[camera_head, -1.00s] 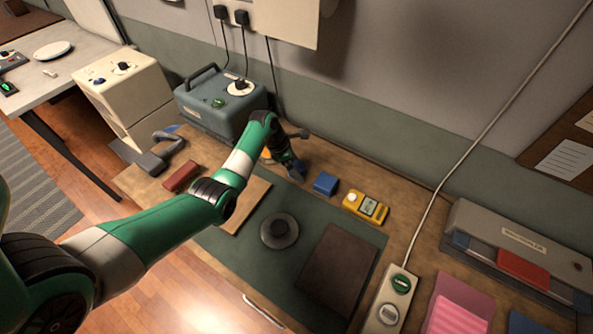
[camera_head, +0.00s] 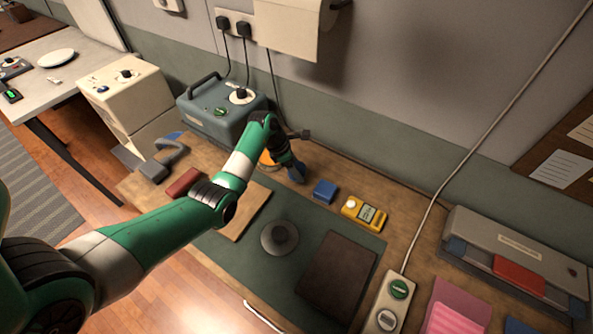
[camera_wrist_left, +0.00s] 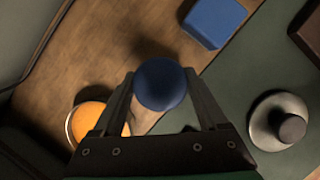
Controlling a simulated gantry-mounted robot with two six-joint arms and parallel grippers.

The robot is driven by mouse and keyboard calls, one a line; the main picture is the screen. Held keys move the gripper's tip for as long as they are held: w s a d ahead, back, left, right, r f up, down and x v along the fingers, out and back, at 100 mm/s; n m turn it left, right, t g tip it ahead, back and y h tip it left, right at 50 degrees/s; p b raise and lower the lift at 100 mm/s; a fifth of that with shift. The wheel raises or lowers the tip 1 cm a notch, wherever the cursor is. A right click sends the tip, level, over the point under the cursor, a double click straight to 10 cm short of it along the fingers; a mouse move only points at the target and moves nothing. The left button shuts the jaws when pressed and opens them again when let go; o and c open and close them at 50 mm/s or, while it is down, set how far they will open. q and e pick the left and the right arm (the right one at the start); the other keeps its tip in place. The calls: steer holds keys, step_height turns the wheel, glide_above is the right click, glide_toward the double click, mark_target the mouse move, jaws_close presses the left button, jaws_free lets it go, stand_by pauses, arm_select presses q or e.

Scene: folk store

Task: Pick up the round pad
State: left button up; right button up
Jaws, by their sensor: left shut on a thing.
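My left gripper (camera_head: 294,170) reaches over the back of the workbench. In the head view the blue pad (camera_head: 297,174) shows at the fingertips, partly covered by the gripper. I cannot tell whether it touches the bench. A round orange thing (camera_wrist_left: 88,124) lies close to the gripper, partly hidden. My right gripper is out of view.
A blue block (camera_head: 325,190) and a yellow meter (camera_head: 364,213) stand right of the gripper. A grey-blue machine (camera_head: 215,110) is behind left. A grey knobbed disc (camera_head: 280,238) and a brown book (camera_head: 337,272) lie on the green mat (camera_head: 243,265).

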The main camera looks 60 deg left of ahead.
arm_select(q)
steer(key=s+d+r+p, duration=0.7)
steer(key=s+d+r, duration=0.2)
steer(key=s, duration=0.1)
steer(key=shift+d+r+p, duration=0.3)
steer(key=shift+r, duration=0.1)
steer(key=shift+s, duration=0.1)
